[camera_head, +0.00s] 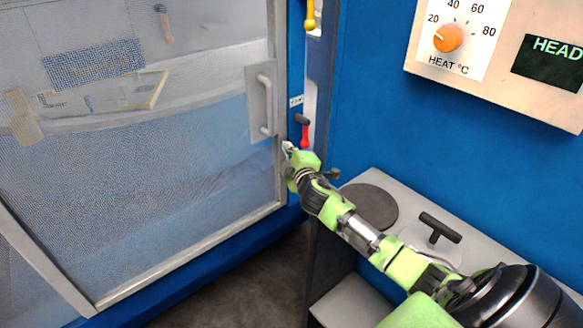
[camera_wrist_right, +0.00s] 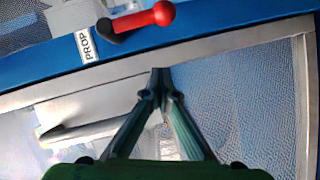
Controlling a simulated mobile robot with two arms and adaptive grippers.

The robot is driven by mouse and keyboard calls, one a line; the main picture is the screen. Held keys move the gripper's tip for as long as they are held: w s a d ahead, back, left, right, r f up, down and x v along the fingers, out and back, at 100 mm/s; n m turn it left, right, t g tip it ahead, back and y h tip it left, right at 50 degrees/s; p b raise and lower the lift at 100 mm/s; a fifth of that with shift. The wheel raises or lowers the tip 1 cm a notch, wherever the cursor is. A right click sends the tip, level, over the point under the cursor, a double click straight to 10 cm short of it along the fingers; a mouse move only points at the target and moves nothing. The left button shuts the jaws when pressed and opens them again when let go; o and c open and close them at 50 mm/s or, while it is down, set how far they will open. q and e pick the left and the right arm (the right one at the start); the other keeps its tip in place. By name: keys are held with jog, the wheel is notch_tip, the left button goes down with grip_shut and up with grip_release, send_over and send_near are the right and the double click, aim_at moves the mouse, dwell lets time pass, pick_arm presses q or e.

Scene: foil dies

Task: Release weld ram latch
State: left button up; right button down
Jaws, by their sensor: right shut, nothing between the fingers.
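No part in view is labelled as a weld ram latch, so I cannot tell which one it is. A red-knobbed lever (camera_head: 304,137) with a black end sits on the blue post beside the door. In the right wrist view the red lever (camera_wrist_right: 148,18) lies beside a PROP label (camera_wrist_right: 86,46). My right gripper (camera_head: 288,148) is shut and empty at the door frame's edge, just below and left of the red lever. In the right wrist view its closed fingertips (camera_wrist_right: 160,75) are over the frame, apart from the lever. My left gripper is out of view.
A mesh door (camera_head: 160,160) with a grey handle (camera_head: 265,104) fills the left. A yellow lever (camera_head: 311,15) is at the top. A panel with an orange heat dial (camera_head: 448,38) is upper right. A black T-handle (camera_head: 440,228) and dark disc (camera_head: 370,205) sit on a grey ledge.

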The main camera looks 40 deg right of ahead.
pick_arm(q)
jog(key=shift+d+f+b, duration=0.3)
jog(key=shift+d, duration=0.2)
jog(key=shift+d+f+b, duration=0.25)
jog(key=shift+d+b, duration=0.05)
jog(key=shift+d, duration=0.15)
pick_arm(e)
jog(key=f+v, duration=0.1)
jog(key=v, duration=0.7)
jog(key=shift+s+d+f, duration=0.25)
jog(key=shift+s+d, duration=0.1)
jog(key=shift+s, duration=0.05)
